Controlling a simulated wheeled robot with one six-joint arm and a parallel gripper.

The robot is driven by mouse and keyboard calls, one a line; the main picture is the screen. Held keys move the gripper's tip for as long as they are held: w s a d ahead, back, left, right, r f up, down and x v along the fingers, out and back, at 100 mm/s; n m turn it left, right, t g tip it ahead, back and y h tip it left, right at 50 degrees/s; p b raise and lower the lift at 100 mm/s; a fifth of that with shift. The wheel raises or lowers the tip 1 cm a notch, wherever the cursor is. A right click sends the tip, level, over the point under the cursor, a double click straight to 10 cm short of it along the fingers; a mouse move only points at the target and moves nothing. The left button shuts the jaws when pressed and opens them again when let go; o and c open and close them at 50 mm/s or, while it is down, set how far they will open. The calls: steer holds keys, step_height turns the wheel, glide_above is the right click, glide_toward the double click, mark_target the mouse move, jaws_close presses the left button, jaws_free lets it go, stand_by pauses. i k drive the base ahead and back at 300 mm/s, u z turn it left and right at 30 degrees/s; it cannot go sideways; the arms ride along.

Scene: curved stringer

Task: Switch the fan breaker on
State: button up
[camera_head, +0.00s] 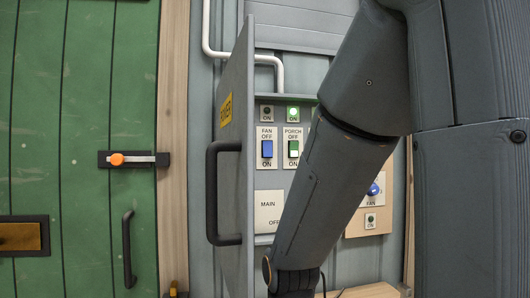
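The fan breaker (267,149) is a blue rocker in a white plate marked FAN OFF above and ON below, inside the open grey cabinet. I cannot tell its position surely at this size. My arm comes down across the right of the cabinet, just right of the breakers, and runs out at the bottom edge. My gripper is not in view.
The cabinet door (237,160) stands open at left, with a yellow label and dark handle (212,190). The porch breaker (293,149) is beside the fan breaker, its lamp (293,113) lit green. The MAIN plate (268,205) is partly hidden. A blue FAN knob (374,189) is right.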

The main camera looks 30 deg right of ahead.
mark_target(267, 146)
steer(key=z, duration=0.95)
steer(key=i, duration=0.3)
steer(key=u, duration=0.45)
